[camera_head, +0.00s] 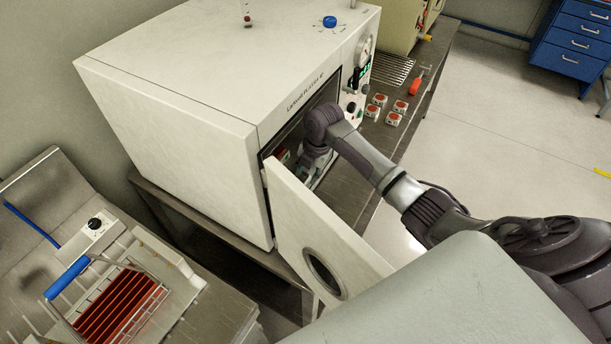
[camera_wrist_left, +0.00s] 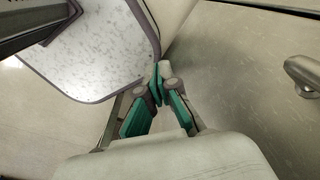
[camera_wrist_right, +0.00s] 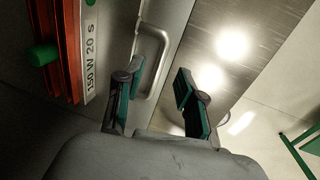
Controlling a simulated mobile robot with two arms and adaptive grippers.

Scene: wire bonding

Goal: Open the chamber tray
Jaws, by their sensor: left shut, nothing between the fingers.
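The white plasma chamber box (camera_head: 170,125) stands on a bench with its door (camera_head: 315,235) swung open. My right gripper (camera_head: 314,162) is at the chamber opening, partly hidden by its own arm. In the right wrist view my right gripper (camera_wrist_right: 157,95) is open, with a bent metal handle (camera_wrist_right: 163,45) between and just beyond its fingers. The handle is on a pale front panel; whether a finger touches it I cannot tell. My left gripper (camera_wrist_left: 160,95) is shut and empty in the left wrist view. The tray inside is mostly hidden.
An orange-red part with a green knob (camera_wrist_right: 44,55) and a label are left of my right gripper. Small red-topped pieces (camera_head: 380,100) lie on the bench. A wire basket with red slats (camera_head: 122,305) is at lower left. Another metal handle (camera_wrist_left: 303,72) shows in the left wrist view.

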